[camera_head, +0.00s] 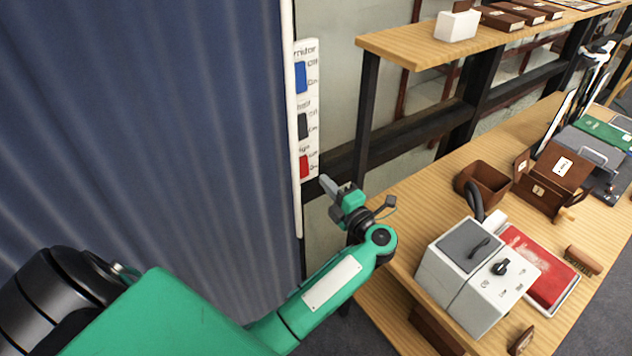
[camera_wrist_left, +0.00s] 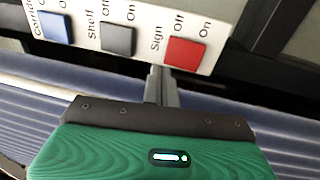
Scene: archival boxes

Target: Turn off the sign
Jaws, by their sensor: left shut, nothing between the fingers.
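A white switch panel (camera_head: 313,100) stands upright at the edge of the blue curtain wall, with blue, dark grey and red switches labelled Corridor, Shelf and Sign. The red Sign switch (camera_head: 304,166) is the lowest; it also shows in the left wrist view (camera_wrist_left: 184,53), with "Off" and "On" beside it. I cannot tell which way it is tipped. My left gripper (camera_head: 326,185) is shut and empty, just right of and below the red switch in the head view. In the wrist view its fingertips (camera_wrist_left: 161,72) are close to the red switch's lower left corner; contact is unclear.
A wooden table (camera_head: 420,204) is at right, with a grey-white box with a knob (camera_head: 478,275), a red tray (camera_head: 540,262) and brown boxes (camera_head: 486,183). A wooden shelf (camera_head: 400,45) is behind it. The blue ribbed wall (camera_head: 150,120) fills the left.

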